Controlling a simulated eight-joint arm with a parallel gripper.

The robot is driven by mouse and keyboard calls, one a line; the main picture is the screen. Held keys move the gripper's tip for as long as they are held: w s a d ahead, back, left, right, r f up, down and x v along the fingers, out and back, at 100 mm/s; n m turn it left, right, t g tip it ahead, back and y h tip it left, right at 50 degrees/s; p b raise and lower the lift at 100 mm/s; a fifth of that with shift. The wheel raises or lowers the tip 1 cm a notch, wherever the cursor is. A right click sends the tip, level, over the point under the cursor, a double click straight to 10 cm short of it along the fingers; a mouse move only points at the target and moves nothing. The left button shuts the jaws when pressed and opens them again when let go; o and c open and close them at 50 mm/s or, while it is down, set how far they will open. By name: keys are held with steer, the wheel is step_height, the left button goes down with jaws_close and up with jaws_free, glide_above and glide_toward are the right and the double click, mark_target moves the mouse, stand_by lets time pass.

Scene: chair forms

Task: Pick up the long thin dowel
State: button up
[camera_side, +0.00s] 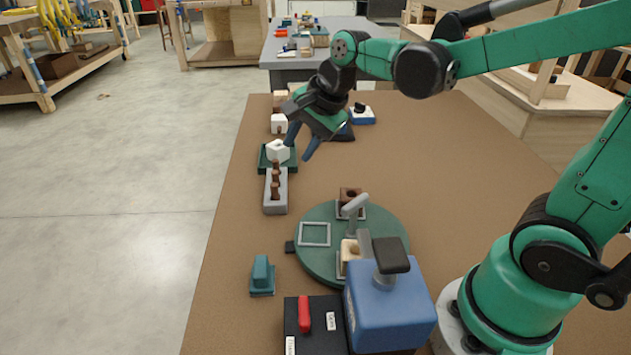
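My gripper (301,149) hangs over the far left part of the brown table, its two blue fingers spread apart and pointing down. I see nothing held between them. A grey block (276,204) stands nearer the camera, below and left of the gripper, with several brown dowels (275,182) upright in a row. They overlap, so I cannot tell which one is the long thin dowel. A white block (278,151) sits on a green tray (264,161) just left of the fingers; I cannot tell whether the near finger touches it.
A round green turntable (325,268) with small fixtures fills the middle front. A blue box (390,315) with a black handle and a black box (315,330) with a red part stand at the front. A teal block (261,275) is front left. The table's right middle is clear.

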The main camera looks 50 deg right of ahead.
mark_target(276, 172)
steer(key=w+d+f+m, duration=0.1)
steer(key=w+m, duration=0.1)
steer(key=m, duration=0.2)
steer(key=w+f+m+g, duration=0.1)
steer(key=w+f+m, duration=0.1)
steer(key=m, duration=0.2)
steer(key=w+d+f+m+y, duration=0.1)
steer(key=w+f+m, duration=0.1)
steer(key=m, duration=0.3)
steer(key=shift+w+d+f, duration=0.25)
steer(key=shift+w+d, duration=0.05)
steer(key=shift+w, duration=0.1)
steer(key=shift+w+f+m, duration=0.15)
steer(key=shift+f+m, duration=0.1)
steer(key=shift+m, duration=0.15)
steer(key=shift+x, duration=2.7)
jaws_close()
